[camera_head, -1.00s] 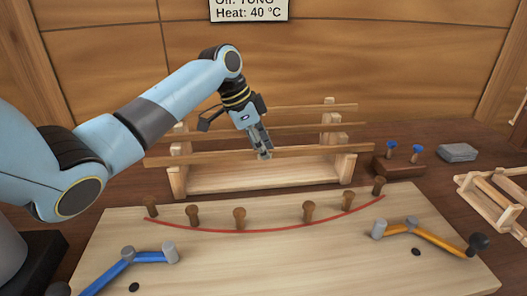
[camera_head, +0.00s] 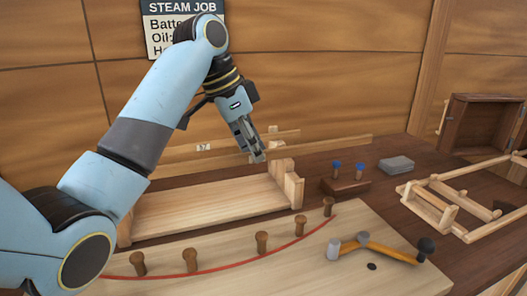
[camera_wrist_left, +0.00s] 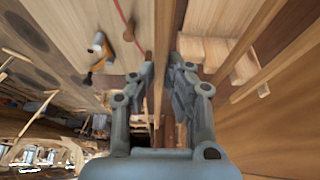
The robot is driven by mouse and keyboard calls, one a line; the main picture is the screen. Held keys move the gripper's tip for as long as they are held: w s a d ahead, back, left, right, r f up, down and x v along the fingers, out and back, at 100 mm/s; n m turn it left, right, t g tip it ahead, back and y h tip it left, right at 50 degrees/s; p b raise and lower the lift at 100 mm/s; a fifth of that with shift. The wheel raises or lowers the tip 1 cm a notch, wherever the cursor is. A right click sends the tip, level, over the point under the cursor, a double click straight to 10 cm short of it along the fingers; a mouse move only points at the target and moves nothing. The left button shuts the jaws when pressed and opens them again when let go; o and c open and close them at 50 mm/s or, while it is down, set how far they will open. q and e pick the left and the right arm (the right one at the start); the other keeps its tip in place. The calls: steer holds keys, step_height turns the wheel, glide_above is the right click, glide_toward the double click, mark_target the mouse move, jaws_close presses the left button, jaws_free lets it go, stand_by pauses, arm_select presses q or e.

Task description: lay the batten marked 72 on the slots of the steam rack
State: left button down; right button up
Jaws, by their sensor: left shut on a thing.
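My left gripper (camera_head: 257,156) is shut on a long, thin pale batten (camera_head: 335,143), above the wooden stand that holds battens. The batten reaches well past the stand's right end. In the left wrist view it runs between the fingers (camera_wrist_left: 163,75). No number is readable on it. Another batten (camera_head: 285,134) lies behind it, near a small tag that seems to read 57 (camera_head: 204,147). A low pale open frame at the right, which looks like the steam rack (camera_head: 437,204), has nothing laid across it that I can make out. My right gripper is out of view.
The batten stand (camera_head: 215,207) is below the arm. A board with several pegs (camera_head: 262,242) and a red curve lies in front, with an orange-handled tool (camera_head: 380,246). A block with blue-topped pieces (camera_head: 345,187), grey slabs (camera_head: 397,164) and an open brown box (camera_head: 485,122) stand right.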

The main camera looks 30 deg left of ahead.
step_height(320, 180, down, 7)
steer(key=b, duration=0.6)
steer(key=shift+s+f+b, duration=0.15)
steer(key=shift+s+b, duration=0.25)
stand_by(0.3)
